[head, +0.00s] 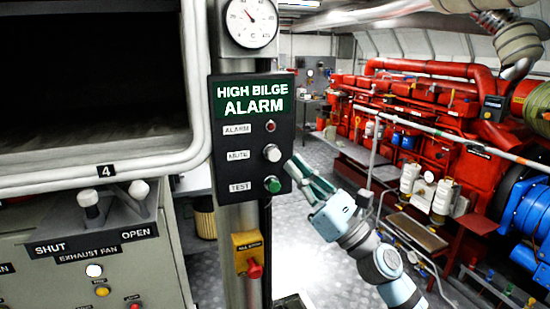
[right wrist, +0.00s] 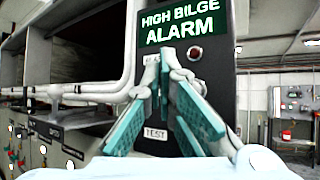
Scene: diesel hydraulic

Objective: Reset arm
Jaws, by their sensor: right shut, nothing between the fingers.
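My right gripper (head: 299,170) reaches in from the lower right in the head view, its teal fingers shut with nothing held. Its fingertips are at the right edge of the black alarm panel (head: 245,171), close to the mute button (head: 272,153) and the green test button (head: 272,185); I cannot tell whether they touch the panel. A red alarm lamp (head: 270,126) sits above. In the right wrist view the gripper (right wrist: 169,62) points at the panel (right wrist: 190,70), and its fingers hide the buttons. My left gripper is in neither view.
A round gauge (head: 250,22) is above the panel, and a yellow box with a red knob (head: 248,257) is below. A grey console with switches (head: 90,260) stands at left. A red engine (head: 430,120) with railings fills the right. Bare floor lies between.

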